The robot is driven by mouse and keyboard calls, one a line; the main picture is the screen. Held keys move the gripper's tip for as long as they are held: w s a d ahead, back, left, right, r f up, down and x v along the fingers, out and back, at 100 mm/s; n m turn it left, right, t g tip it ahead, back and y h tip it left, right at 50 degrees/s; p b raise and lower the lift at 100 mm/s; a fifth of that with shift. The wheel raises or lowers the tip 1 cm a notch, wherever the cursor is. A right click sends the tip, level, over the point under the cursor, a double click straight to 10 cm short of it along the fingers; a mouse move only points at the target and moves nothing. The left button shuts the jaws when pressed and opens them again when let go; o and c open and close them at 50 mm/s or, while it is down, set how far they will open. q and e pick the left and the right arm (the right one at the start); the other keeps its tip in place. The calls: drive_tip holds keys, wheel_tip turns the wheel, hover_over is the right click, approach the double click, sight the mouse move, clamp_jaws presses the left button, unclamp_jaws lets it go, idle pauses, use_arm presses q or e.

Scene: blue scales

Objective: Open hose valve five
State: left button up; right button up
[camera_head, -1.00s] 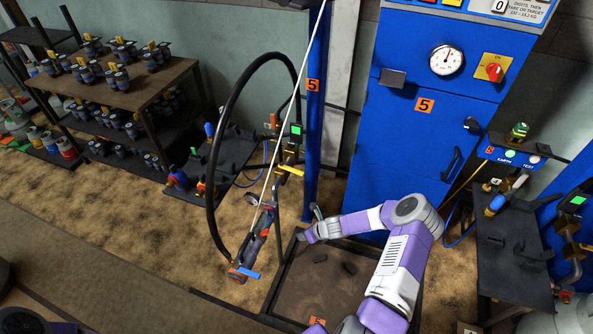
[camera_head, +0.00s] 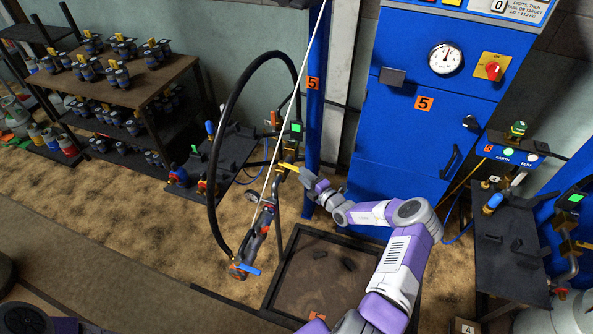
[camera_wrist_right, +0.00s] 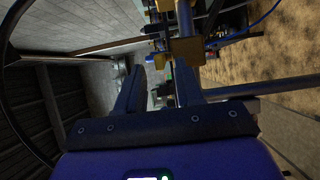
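The hose valve five, with a yellow lever (camera_head: 287,167), is on the pipework beside the blue post marked 5 (camera_head: 313,84). A green-lit box (camera_head: 296,127) sits just above it. My right gripper (camera_head: 308,178) is at the right end of the lever in the head view; I cannot tell whether it touches. In the right wrist view the gripper (camera_wrist_right: 158,75) has its two dark fingers apart, with brass-yellow fittings (camera_wrist_right: 186,50) just beyond the right finger. Nothing is clearly held. My left gripper is not in view.
A black hose (camera_head: 212,170) loops down to a filling head (camera_head: 243,262) hanging left of my arm. A framed scale platform (camera_head: 325,275) lies below. A blue cabinet (camera_head: 400,135) stands behind. A dark bench (camera_head: 510,262) is at right, a loaded shelf (camera_head: 140,90) at left.

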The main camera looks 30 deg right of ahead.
sight(297, 168)
drive_tip(key=w, duration=0.1)
drive_tip(key=w+b, duration=0.1)
drive_tip(key=w, duration=0.3)
drive_tip(key=shift+a, duration=0.3)
clamp_jaws()
